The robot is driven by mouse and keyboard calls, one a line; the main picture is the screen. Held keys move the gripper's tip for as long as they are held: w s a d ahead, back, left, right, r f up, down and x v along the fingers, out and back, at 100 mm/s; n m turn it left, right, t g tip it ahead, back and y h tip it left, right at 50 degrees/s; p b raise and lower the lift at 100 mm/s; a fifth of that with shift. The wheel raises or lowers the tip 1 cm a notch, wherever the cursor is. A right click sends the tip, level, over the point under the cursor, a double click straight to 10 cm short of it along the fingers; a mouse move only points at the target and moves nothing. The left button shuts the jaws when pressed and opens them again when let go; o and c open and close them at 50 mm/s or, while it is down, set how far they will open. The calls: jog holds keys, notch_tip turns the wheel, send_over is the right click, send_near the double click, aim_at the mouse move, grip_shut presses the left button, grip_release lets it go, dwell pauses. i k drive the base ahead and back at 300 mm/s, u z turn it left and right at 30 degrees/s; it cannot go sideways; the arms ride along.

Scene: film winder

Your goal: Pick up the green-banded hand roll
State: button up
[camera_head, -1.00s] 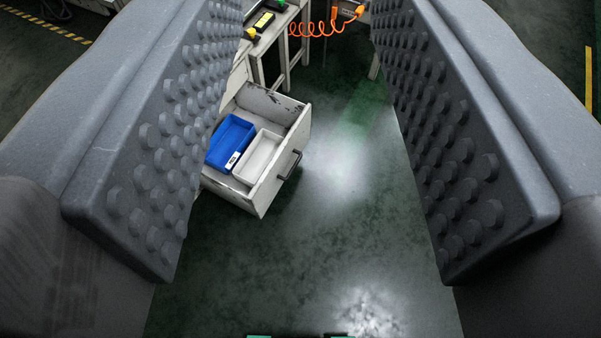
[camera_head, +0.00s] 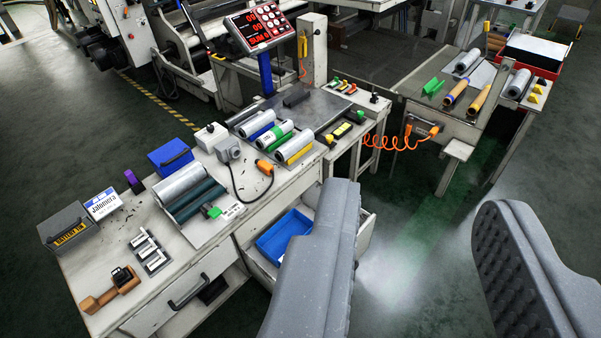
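The green-banded hand roll (camera_head: 274,136) appears to be the middle one of three silver rolls lying side by side on the worn white bench, with a green band at its right part. A blue-marked roll (camera_head: 253,123) lies behind it and a yellow-marked roll (camera_head: 294,147) in front of it. My gripper (camera_head: 415,208) is open and empty, at the lower right in the foreground. It is well apart from the roll, to its right. Nothing hides the roll.
An open drawer with a blue bin (camera_head: 283,236) sticks out behind my left finger. A coiled orange hose (camera_head: 385,143) hangs at the right. A second table (camera_head: 433,122) holds more rolls.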

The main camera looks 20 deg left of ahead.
aim_at(274, 134)
jog(key=z, duration=1.05)
jog(key=i, duration=5.35)
